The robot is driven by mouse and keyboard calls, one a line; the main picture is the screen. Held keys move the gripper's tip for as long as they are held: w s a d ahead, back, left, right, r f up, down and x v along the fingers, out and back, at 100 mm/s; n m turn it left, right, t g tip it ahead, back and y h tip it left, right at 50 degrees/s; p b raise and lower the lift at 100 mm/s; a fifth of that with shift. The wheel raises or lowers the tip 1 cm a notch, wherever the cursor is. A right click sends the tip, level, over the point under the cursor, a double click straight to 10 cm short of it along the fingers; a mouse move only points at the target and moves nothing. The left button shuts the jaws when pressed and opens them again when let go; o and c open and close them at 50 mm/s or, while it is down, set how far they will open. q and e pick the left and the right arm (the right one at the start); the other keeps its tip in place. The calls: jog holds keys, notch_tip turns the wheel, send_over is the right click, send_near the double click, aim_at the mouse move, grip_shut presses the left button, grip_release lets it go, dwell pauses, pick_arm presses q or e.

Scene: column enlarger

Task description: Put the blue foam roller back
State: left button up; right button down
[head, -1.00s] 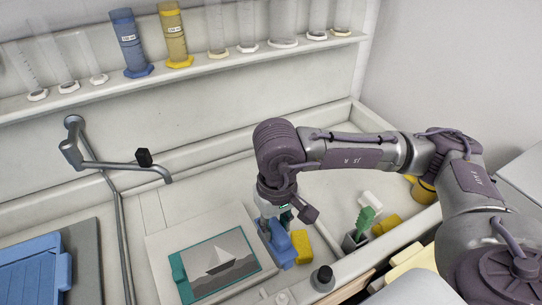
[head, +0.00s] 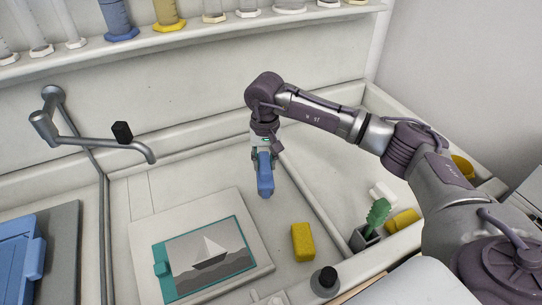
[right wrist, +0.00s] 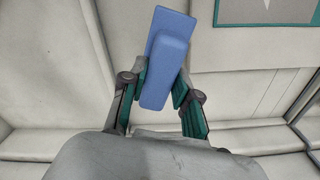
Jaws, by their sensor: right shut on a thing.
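The blue foam roller (head: 265,178) is a blocky blue piece, held pointing down over the pale basin in the head view. My right gripper (head: 264,158) is shut on its upper part, and its lower end appears clear of the basin floor. In the right wrist view the blue roller (right wrist: 166,60) sits between the teal-padded fingers of the right gripper (right wrist: 160,92), slightly tilted. My left gripper is not in view.
A yellow block (head: 303,242) lies in the basin, right of an easel board with a teal-framed boat picture (head: 208,254). A green brush (head: 377,215) stands in a small grey holder (head: 364,238). A metal tap (head: 100,139) reaches in from the left.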

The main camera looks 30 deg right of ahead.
jog(key=shift+m, duration=0.7)
jog(key=w+d+f, duration=0.1)
jog(key=w+d, duration=0.1)
jog(key=w+d+f, duration=0.1)
jog(key=w+d, duration=0.1)
jog(key=shift+f, duration=0.3)
jog(key=shift+s, duration=0.1)
jog(key=shift+a, duration=0.1)
jog(key=shift+b, duration=0.35)
jog(key=shift+f+b, duration=2.45)
jog(key=shift+f, duration=0.45)
